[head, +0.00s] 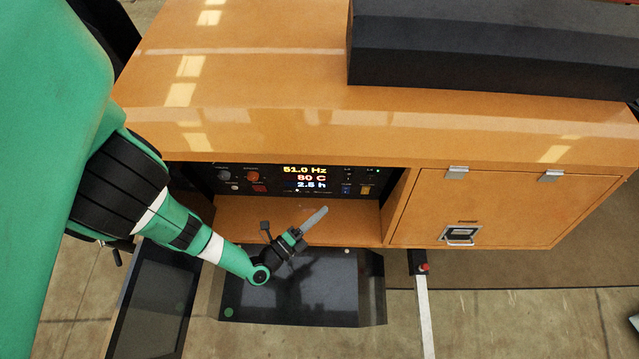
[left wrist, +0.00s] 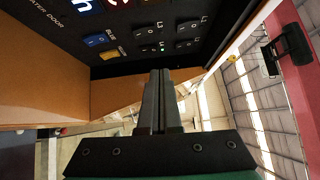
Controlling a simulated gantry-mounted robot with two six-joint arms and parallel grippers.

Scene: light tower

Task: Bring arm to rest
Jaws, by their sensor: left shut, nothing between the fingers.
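My left arm (head: 190,225) is green with black and white bands and comes in from the left in the head view. Its gripper (head: 318,216) is shut and empty, in front of the open recess of the orange machine (head: 255,120). In the left wrist view the two fingers (left wrist: 160,90) lie together, just below the black control panel (left wrist: 130,35). The fingers appear apart from the panel. My right gripper is not in view.
The panel shows a lit display (head: 305,177), knobs and buttons. An open dark door (head: 155,300) stands at lower left. A closed orange hatch (head: 500,205) with a latch is to the right.

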